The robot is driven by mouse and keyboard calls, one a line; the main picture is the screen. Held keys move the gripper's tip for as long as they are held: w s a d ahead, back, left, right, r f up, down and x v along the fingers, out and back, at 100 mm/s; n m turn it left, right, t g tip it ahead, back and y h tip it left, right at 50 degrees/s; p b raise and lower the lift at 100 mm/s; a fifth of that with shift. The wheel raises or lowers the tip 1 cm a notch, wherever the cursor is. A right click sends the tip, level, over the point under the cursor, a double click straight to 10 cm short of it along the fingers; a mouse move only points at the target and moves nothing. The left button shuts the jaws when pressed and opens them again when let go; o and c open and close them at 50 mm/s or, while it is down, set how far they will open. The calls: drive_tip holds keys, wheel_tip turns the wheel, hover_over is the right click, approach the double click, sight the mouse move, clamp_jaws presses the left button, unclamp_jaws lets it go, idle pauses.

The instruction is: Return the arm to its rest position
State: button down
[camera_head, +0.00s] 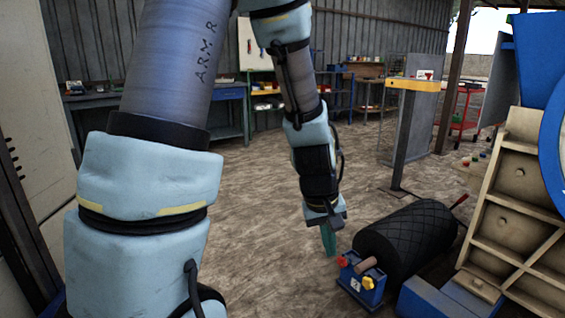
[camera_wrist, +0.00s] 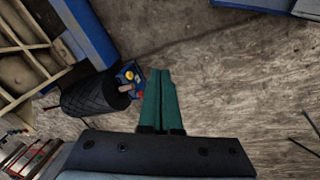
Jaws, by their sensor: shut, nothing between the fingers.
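My arm fills the left and centre of the head view and hangs down in front of the shed. My gripper (camera_head: 328,240) has green fingers and points down beside a small blue box with a red and a yellow knob (camera_head: 362,280). In the wrist view my gripper (camera_wrist: 161,90) shows its green fingers side by side, shut and empty. The blue box also shows in the wrist view (camera_wrist: 127,74), just left of the fingers. I cannot tell whether the fingers touch it, but a gap seems to show in the head view.
A black ridged roller (camera_head: 408,240) lies behind the blue box. The beige ribbed crusher body (camera_head: 520,185) stands at the right. A yellow-topped post (camera_head: 412,85) stands further back. Workbenches (camera_head: 225,95) line the back wall. The dirt floor (camera_head: 265,215) around my gripper's left is clear.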

drive_tip(key=a+r+y, duration=0.1)
drive_tip(key=a+r, duration=0.2)
drive_tip(key=a, duration=0.8)
drive_tip(key=a+r+y, duration=0.1)
drive_tip(key=a+r, duration=0.1)
drive_tip(key=a, duration=0.9)
wheel_tip(320, 180, up, 14)
drive_tip(key=m+p, duration=0.1)
drive_tip(key=p, duration=1.3)
drive_tip(key=shift+w+d+r+t, duration=0.2)
drive_tip(key=shift+w+d+t, duration=0.1)
drive_tip(key=shift+w, duration=0.1)
